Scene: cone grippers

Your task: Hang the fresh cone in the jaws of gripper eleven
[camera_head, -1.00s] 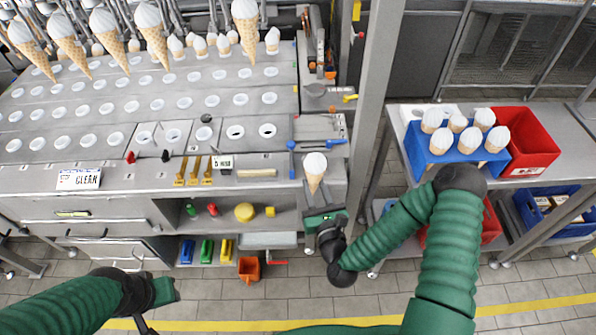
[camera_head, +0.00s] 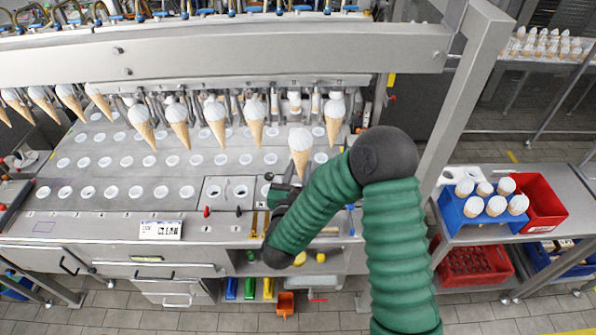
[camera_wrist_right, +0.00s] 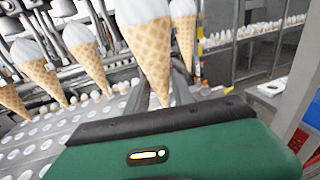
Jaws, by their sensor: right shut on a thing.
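My right gripper (camera_head: 298,178) is shut on a waffle cone with a white top (camera_head: 300,150) and holds it upright, tip down, above the perforated plate of the machine. Between these two is a gap in the row, with the held cone lower and in front. No number on the machine's grippers is readable. My left gripper is out of view.
A thick grey beam (camera_head: 220,50) crosses above the row and a slanted post (camera_head: 465,100) stands right of it. A blue crate with several cones (camera_head: 455,218) and a red bin (camera_head: 540,205) stand on a side table. My right forearm covers part of the bench front.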

